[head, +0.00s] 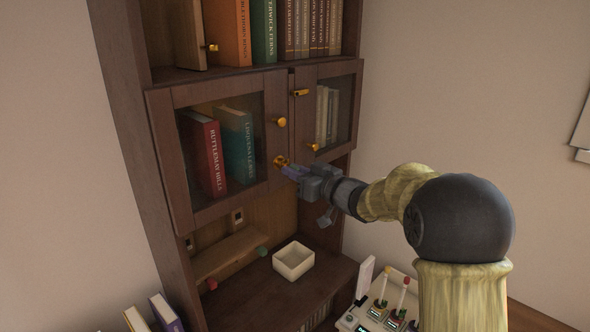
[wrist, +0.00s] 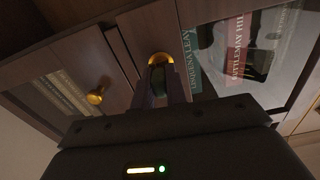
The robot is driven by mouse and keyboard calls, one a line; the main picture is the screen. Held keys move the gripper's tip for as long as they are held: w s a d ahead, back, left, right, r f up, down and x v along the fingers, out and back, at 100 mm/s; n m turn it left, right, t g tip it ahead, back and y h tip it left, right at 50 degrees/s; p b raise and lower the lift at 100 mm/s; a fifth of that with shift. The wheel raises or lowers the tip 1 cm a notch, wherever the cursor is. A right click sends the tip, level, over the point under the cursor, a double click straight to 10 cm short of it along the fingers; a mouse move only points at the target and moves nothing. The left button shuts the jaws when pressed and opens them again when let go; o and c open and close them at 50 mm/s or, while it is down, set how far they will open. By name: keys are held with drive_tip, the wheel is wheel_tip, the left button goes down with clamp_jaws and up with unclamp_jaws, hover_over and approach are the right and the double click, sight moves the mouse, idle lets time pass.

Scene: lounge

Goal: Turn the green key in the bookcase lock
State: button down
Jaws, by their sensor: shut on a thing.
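The bookcase (head: 178,200) has two glass-fronted doors, both closed. The brass lock (head: 281,161) is low on the left door's inner edge, below a round knob (head: 281,121). My gripper (head: 289,171) is at the lock, its fingers pointing left into it. In the wrist view, the lock's brass ring (wrist: 160,58) is just beyond the fingertips. The green key (wrist: 158,80) is between the two fingers, which are shut on it, and its front end meets the ring. In the head view the fingers hide the key. Its exact angle is hard to tell.
The right door has a brass latch (head: 301,93) and a knob (head: 313,147). A cream box (head: 293,260) stands on the ledge below. A panel with switches and lights (head: 384,310) is at the lower right. Books stand behind the glass and on the shelf above.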

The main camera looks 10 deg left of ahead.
drive_tip(key=shift+a+m+p, duration=0.1)
drive_tip(key=shift+m+p, duration=1.1)
drive_tip(key=shift+p, duration=0.4)
